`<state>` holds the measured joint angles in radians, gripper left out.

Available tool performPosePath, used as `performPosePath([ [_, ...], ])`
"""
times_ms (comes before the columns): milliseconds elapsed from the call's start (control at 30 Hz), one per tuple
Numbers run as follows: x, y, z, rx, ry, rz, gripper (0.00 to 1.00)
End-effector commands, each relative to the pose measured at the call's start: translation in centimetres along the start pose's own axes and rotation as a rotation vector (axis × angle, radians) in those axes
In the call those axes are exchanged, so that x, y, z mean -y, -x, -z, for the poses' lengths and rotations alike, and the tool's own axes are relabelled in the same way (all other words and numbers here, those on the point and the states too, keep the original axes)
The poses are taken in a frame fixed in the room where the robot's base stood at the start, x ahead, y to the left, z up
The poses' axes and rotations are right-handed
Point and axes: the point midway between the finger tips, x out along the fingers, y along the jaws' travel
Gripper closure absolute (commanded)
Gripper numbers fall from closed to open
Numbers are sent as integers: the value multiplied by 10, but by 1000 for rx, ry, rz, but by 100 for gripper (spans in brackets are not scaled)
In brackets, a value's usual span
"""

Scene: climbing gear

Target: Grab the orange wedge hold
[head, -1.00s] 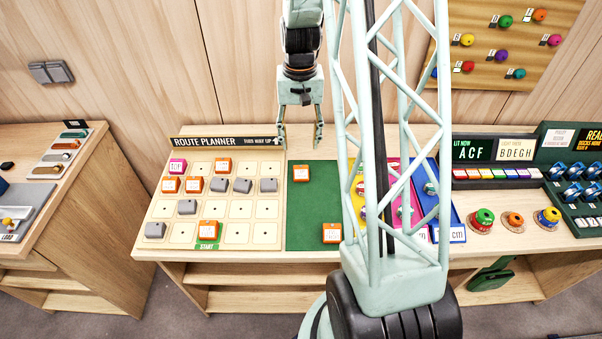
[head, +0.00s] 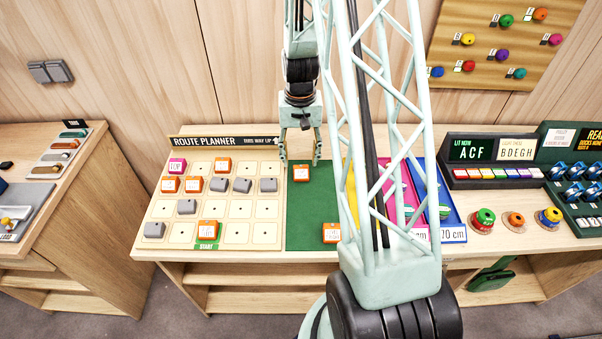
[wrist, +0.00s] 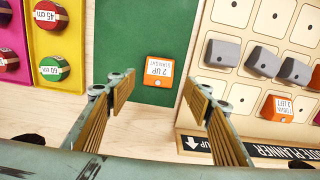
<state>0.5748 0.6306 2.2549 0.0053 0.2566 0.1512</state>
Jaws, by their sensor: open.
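My gripper (head: 300,162) is open and empty, fingers pointing down at the back edge of the green mat (head: 314,207). In the wrist view its fingertips (wrist: 160,92) stand apart, with an orange block (wrist: 158,71) just beyond the gap, not between them. This block, labelled "2 UP", lies on the mat and shows in the head view (head: 301,174) just below the fingertips. A second orange block (head: 332,233) lies at the mat's front. A small orange hold (head: 540,14) is on the wall board. I cannot tell which is the wedge hold.
The route planner board (head: 160,212), left of the mat, carries several orange and grey blocks and a pink one. Yellow, pink and blue trays (head: 452,222) lie right of it, partly behind my column. Round coloured pieces (head: 513,222) stand further right.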

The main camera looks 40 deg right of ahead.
Motion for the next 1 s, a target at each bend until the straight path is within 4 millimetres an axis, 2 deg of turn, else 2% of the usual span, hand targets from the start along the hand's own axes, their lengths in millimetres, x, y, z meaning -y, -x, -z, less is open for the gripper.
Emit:
performPosePath([
  [567,0,-5,0,0,0,0,53],
  [1000,-3,-40,-2,1,0,0,53],
])
